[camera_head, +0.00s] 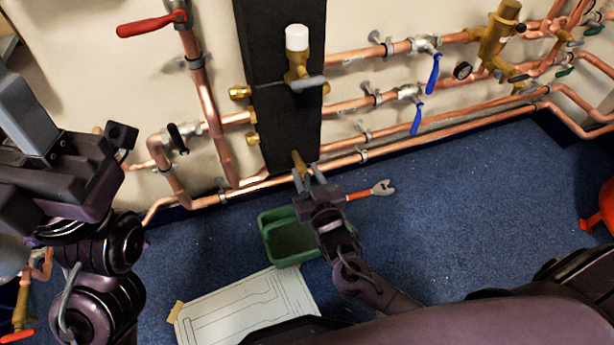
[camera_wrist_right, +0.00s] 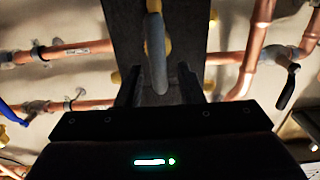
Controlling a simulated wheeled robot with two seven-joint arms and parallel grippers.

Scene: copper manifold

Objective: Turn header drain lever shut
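The header is a black upright panel (camera_head: 280,115) on the wall. A brass drain valve (camera_head: 299,160) sits at its foot. My right gripper (camera_head: 308,174) is right at this valve, its two fingers pointing up at the wall. In the right wrist view, a grey lever (camera_wrist_right: 158,65) stands between the two spread fingers (camera_wrist_right: 160,92), with brass behind it. Gaps show on both sides, so the fingers are open around it and not clamped.
A green bin (camera_head: 266,240) stands on the blue floor below my right gripper, with an orange-handled wrench (camera_head: 370,191) beside it. A drawing sheet (camera_head: 250,310) lies in front. Copper pipes (camera_head: 390,144) run along the wall, with blue levers (camera_head: 433,74) and a red lever (camera_head: 146,26).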

